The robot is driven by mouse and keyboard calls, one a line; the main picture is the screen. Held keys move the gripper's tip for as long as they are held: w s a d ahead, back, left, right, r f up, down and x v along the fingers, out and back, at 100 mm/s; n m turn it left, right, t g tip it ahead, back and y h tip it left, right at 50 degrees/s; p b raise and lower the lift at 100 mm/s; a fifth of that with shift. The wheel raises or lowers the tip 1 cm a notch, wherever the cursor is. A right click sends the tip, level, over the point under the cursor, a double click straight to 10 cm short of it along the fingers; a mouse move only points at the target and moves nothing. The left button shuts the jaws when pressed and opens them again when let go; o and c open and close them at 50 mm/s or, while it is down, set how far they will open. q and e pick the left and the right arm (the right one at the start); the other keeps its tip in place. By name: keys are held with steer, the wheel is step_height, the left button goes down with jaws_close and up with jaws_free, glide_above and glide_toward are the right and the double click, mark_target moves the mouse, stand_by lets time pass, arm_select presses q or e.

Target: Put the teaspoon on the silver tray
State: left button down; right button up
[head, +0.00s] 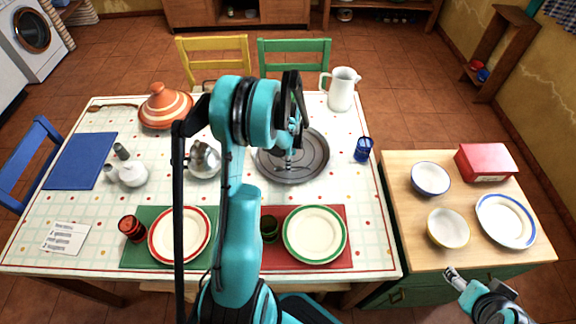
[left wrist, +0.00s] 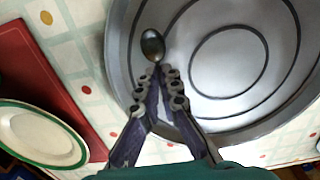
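The silver tray (head: 316,165) is a round grey metal dish on the dining table; it fills much of the left wrist view (left wrist: 285,112). My left gripper (head: 288,156) is over the tray's left part. In the left wrist view its fingertips (left wrist: 160,78) are close together on the teaspoon (left wrist: 152,45), whose dark bowl sticks out beyond them over the tray. The handle is mostly hidden between the fingers. I cannot tell whether the spoon touches the tray. My right gripper (head: 455,278) is at the lower right, away from the tray; its opening is unclear.
A kettle (head: 204,160) stands left of the tray, a white jug (head: 342,90) behind it and a blue glass (head: 362,149) to its right. A green-rimmed plate (head: 315,234) and a green cup (head: 269,229) are in front. Bowls and a red box (head: 486,162) occupy the side counter.

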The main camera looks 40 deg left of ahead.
arm_select(q)
steer(key=shift+f, duration=0.25)
steer(key=c, duration=1.7)
jaws_free()
steer(key=shift+r, duration=0.1)
